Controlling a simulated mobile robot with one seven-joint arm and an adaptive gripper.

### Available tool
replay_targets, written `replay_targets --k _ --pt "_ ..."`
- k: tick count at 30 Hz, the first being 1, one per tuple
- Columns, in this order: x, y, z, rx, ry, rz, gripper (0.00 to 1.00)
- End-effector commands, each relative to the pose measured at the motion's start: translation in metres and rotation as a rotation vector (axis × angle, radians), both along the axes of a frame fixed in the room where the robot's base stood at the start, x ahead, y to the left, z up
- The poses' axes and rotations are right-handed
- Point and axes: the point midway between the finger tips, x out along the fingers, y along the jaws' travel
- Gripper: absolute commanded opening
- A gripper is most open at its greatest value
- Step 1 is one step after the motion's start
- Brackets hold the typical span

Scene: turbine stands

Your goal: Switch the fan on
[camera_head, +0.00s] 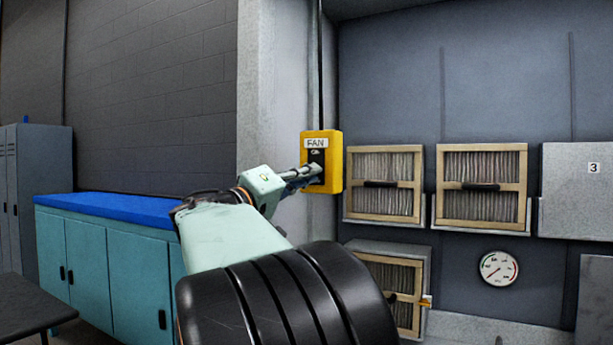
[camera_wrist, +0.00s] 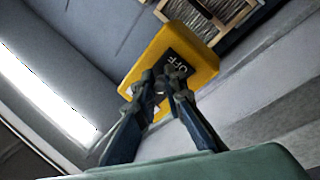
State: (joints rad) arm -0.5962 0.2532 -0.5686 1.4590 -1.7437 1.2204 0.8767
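The yellow fan switch box (camera_head: 334,165) is fixed to the grey pillar, with a "FAN" label on its front. The box also shows in the wrist view (camera_wrist: 203,50), where a black plate (camera_wrist: 182,66) reads "OFF". My gripper (camera_head: 318,171) is right at the front of the box, over the black plate. In the wrist view, the fingers of my gripper (camera_wrist: 163,82) come close together at the tips, in front of the plate. They hide the switch lever. I cannot tell whether the tips touch it or have it between them.
A cable (camera_head: 320,70) runs up from the box. Wood-framed filters (camera_head: 412,208) and a round gauge (camera_head: 499,269) are on the wall to the right. A teal cabinet (camera_head: 137,277) with a blue top (camera_head: 115,207) stands left, by grey lockers (camera_head: 42,190).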

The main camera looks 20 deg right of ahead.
Motion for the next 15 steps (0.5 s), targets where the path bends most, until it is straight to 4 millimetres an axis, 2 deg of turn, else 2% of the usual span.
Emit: replay_targets --k 15 --pt "-0.0012 0.0012 0.0082 0.064 0.046 0.001 0.0"
